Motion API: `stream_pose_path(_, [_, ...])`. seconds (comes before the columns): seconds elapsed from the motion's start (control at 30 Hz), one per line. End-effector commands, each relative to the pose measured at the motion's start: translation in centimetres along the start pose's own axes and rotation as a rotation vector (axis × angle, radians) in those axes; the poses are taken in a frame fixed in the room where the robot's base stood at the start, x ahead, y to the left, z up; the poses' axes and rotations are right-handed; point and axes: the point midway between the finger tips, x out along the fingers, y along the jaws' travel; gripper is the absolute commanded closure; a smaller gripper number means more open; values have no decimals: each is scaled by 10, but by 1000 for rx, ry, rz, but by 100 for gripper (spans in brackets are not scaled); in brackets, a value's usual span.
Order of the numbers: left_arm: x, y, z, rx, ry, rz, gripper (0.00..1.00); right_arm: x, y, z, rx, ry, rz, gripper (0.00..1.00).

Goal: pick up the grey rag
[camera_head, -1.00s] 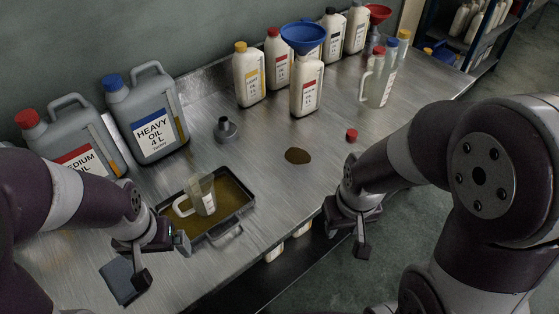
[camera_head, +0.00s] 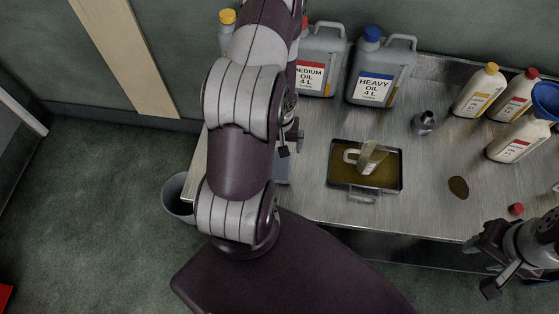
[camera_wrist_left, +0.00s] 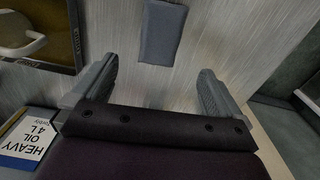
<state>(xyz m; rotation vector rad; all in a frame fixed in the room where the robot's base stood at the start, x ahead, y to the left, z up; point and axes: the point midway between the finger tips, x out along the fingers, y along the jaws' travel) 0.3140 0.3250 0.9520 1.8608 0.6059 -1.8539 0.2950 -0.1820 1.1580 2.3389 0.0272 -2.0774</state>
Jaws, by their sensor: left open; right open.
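The grey rag (camera_wrist_left: 162,33) lies flat on the metal bench, between and beyond the tips of my left gripper (camera_wrist_left: 158,68) in the left wrist view. The gripper is open and empty, with bare bench between its fingers. In the head view my left arm hides most of that gripper and part of the rag (camera_head: 283,168); a strip of the rag shows beside the arm. I cannot tell the gripper's height above the rag. My right gripper (camera_head: 500,274) is open and empty at the bench's front edge, at the lower right.
An oil tray (camera_head: 397,185) holding a clear jug (camera_head: 372,158) is right of the rag. Heavy oil (camera_head: 380,70) and medium oil (camera_head: 321,60) cans stand behind. A dark spill (camera_head: 458,187) and red cap (camera_head: 516,209) lie further right. A bin (camera_head: 178,198) stands left of the bench.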

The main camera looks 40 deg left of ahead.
Motion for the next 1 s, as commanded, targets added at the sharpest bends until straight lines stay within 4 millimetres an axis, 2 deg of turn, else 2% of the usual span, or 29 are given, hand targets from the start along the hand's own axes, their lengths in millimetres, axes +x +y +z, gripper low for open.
stream_pose_path(0.03, [20,0,1,-3,-1,-1,0,16,0,2,0,0,0,57])
stream_pose_path(0.17, [50,0,1,-2,-1,-1,0,31,0,4,0,0,0,57])
stream_pose_path(0.37, [71,-1,1,-1,-3,-2,0,36,0,4,0,0,0,57])
stream_pose_path(0.6, [112,-2,2,0,-3,-3,0,40,0,5,0,1,0,57])
stream_pose_path(0.87, [117,-2,1,0,-2,-3,0,40,0,5,0,1,0,57])
stream_pose_path(0.9, [117,-2,1,0,-2,-3,6,40,0,5,0,1,0,57])
stream_pose_path(0.97, [117,-2,1,0,-2,-3,26,40,0,5,0,1,0,57])
stream_pose_path(1.0, [117,-2,1,0,-2,-3,39,40,0,5,0,1,0,57])
